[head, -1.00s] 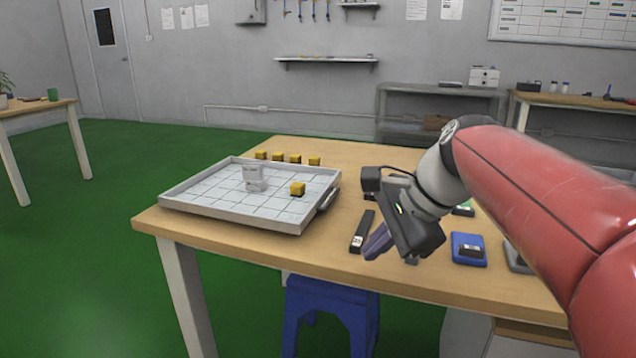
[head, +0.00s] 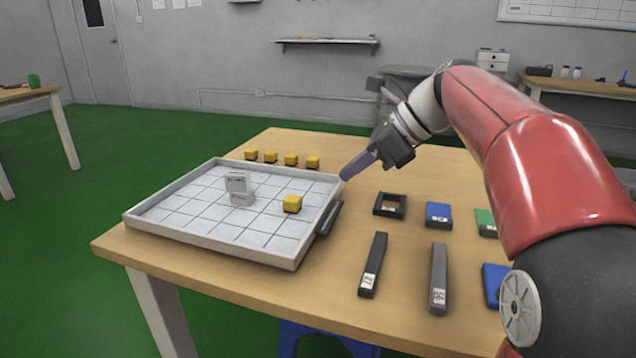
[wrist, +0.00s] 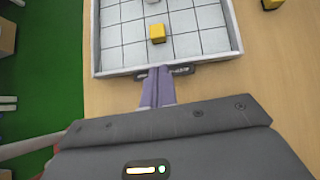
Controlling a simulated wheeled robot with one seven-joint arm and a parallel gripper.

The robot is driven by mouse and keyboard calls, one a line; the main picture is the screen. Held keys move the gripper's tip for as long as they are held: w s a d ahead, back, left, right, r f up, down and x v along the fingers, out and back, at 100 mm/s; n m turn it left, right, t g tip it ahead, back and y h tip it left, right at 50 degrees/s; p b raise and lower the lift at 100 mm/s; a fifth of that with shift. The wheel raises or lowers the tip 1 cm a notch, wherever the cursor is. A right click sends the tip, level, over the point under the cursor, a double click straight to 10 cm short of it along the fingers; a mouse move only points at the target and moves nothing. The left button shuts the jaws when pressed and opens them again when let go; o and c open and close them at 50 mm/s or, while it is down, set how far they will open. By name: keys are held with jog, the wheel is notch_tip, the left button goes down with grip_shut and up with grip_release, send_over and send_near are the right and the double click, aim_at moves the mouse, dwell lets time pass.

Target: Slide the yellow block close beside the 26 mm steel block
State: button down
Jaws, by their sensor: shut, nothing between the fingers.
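A yellow block (head: 292,204) sits on the gridded floor of the grey tray (head: 218,245), toward its right side. A steel block (head: 238,189) with a printed label stands on the tray left of the yellow block, with a gap between them; its size marking is too small to read. My gripper (head: 344,177) is shut and empty, just outside the tray's right rim. In the wrist view, my shut fingers (wrist: 157,97) point at the tray's near wall by its dark handle, with the yellow block (wrist: 157,33) beyond. The steel block is mostly cut off at the top there.
Several yellow blocks (head: 271,157) stand in a row behind the tray. Right of it lie two dark bars (head: 373,265), a black square frame (head: 389,205), and blue (head: 438,215) and green pieces. The tray's raised rim surrounds its floor.

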aim_at(300, 209)
jog(key=b+x, duration=0.1)
jog(key=x, duration=0.9)
jog(key=shift+b, duration=0.4)
jog(key=a+p, duration=0.1)
jog(key=a, duration=0.1)
jog(key=w+a+p, duration=0.1)
jog(key=a+p, duration=0.1)
jog(key=w+a+p, duration=0.1)
jog(key=a+p, duration=0.1)
jog(key=shift+a+r, duration=0.2)
jog(key=shift+a, duration=0.2)
jog(key=shift+w+a+f, duration=0.1)
jog(key=shift+a+f, duration=0.05)
jog(key=shift+a, duration=0.05)
